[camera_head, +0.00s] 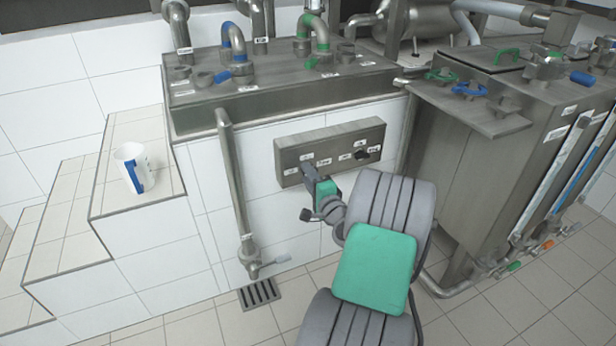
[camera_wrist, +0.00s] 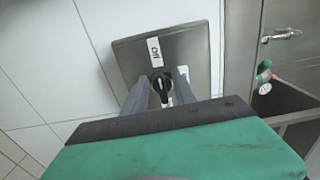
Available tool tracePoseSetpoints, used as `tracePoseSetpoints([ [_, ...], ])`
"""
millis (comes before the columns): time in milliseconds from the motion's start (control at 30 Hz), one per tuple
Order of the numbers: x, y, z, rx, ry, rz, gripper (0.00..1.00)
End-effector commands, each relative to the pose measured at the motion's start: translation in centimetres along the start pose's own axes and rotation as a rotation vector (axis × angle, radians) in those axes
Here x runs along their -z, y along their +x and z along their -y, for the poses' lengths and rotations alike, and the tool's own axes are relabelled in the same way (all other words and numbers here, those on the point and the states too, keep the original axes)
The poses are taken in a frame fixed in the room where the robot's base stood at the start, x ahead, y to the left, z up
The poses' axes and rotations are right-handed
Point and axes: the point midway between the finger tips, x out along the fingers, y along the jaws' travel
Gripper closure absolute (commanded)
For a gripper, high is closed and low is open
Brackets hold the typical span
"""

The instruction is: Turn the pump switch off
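The grey metal switch panel (camera_head: 290,152) is fixed to the white tiled wall below the metal tank. A black rotary switch (camera_wrist: 161,80) shows on the panel in the wrist view, between the tips of my gripper's two fingers. My gripper (camera_head: 308,172) is at the left part of the panel in the head view and hides the switch there. In the wrist view my gripper (camera_wrist: 161,76) has its fingers apart, one on each side of the switch. I cannot tell whether they touch it.
A second black switch (camera_head: 363,155) is at the panel's right end. A vertical pipe with a valve (camera_head: 249,258) stands left of my arm. A metal tank (camera_head: 470,160) stands to the right. A white and blue mug (camera_head: 132,167) sits on the tiled steps.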

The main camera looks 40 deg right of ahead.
Motion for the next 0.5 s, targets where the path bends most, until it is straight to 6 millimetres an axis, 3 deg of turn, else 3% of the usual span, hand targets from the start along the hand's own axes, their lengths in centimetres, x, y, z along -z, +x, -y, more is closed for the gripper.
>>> tracePoseSetpoints([
  [167,0.1,-0.6,0.1,0.0,0.001,-0.002,0.67],
  [500,0.1,-6.9,0.1,-0.001,0.003,-0.004,0.67],
])
